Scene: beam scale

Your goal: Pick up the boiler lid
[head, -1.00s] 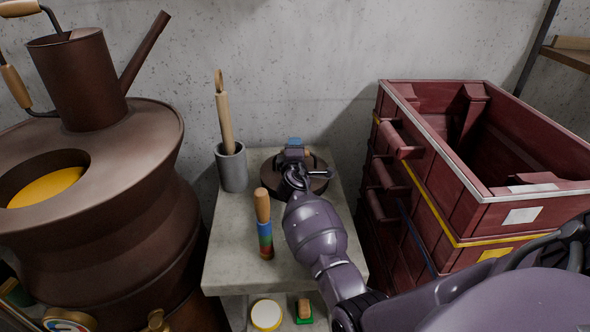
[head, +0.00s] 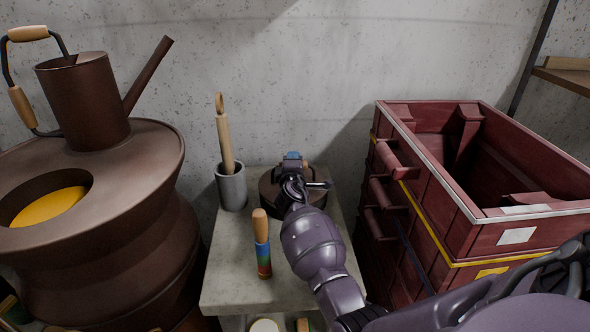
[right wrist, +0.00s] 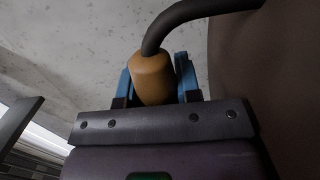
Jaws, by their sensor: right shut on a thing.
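The boiler lid (head: 270,195) is a dark brown round disc on the small concrete table, near its back edge. My right gripper (head: 292,158) reaches over it from the front and hides much of it. In the right wrist view, blue fingers (right wrist: 156,80) are shut on the lid's wooden handle grip (right wrist: 152,78), which has a dark bent rod. The brown surface at the right of that view seems to be the lid. I cannot tell whether the lid is clear of the table. The brown boiler (head: 100,240) at left has a round opening showing yellow inside. My left gripper is out of view.
A grey cup (head: 232,188) with a wooden-handled tool stands left of the lid. A wooden-handled tool with coloured bands (head: 262,245) stands nearer the front. Dark red crates (head: 440,215) flank the table on the right. A brown watering can (head: 85,100) sits on the boiler.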

